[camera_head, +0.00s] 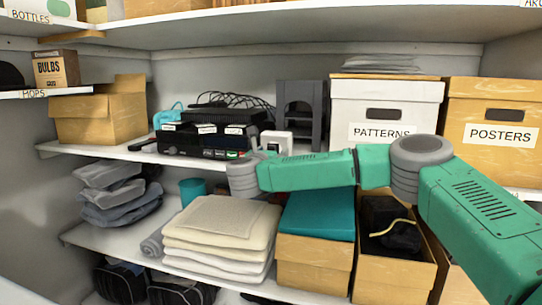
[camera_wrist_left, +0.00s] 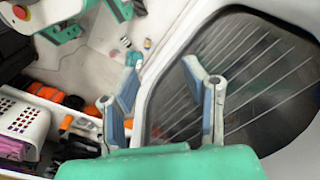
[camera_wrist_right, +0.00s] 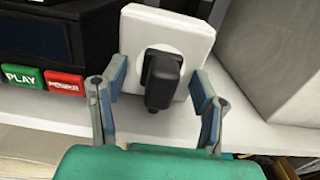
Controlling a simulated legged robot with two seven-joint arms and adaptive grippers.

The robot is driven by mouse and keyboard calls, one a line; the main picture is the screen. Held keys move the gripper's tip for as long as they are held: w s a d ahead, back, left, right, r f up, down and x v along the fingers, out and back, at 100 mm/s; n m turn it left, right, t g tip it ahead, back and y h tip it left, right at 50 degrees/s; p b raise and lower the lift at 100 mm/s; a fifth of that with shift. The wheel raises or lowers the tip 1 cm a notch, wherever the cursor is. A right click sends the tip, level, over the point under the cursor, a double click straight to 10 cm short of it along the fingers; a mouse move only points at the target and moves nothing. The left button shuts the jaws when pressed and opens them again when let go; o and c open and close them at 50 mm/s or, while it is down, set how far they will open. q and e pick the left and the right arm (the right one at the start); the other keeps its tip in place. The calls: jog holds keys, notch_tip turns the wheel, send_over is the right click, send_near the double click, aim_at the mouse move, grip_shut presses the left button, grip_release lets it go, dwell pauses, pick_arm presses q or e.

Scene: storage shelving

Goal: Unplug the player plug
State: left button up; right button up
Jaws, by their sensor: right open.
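The player plug (camera_wrist_right: 162,80) is black and sits in a white socket block (camera_wrist_right: 188,42) on the shelf, seen in the right wrist view. My right gripper (camera_wrist_right: 157,88) is open, with one finger on each side of the plug and a gap on both sides. In the head view the white socket block (camera_head: 276,141) shows just beyond my right gripper (camera_head: 262,158); the plug is hidden there. The player (camera_wrist_right: 35,45), a dark box with a green PLAY and a red POWER button, stands left of the socket. My left gripper (camera_wrist_left: 160,95) is open and empty, away from the shelf.
A grey box (camera_wrist_right: 270,55) stands close right of the socket. In the head view, stacked electronics (camera_head: 208,135) are on the left and a PATTERNS box (camera_head: 384,108) on the right. Folded towels (camera_head: 222,235) lie below.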

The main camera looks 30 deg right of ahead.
dwell(0.7)
jog(key=shift+b, duration=0.5)
grip_shut()
jog(key=shift+s+a, duration=0.1)
jog(key=shift+a, duration=0.05)
jog(key=shift+b+v, duration=1.15)
jog(key=shift+v, duration=1.7)
jog(key=s+d+b, duration=0.4)
jog(key=s+d, duration=0.2)
jog(key=s, duration=0.1)
jog(key=shift+d, duration=0.25)
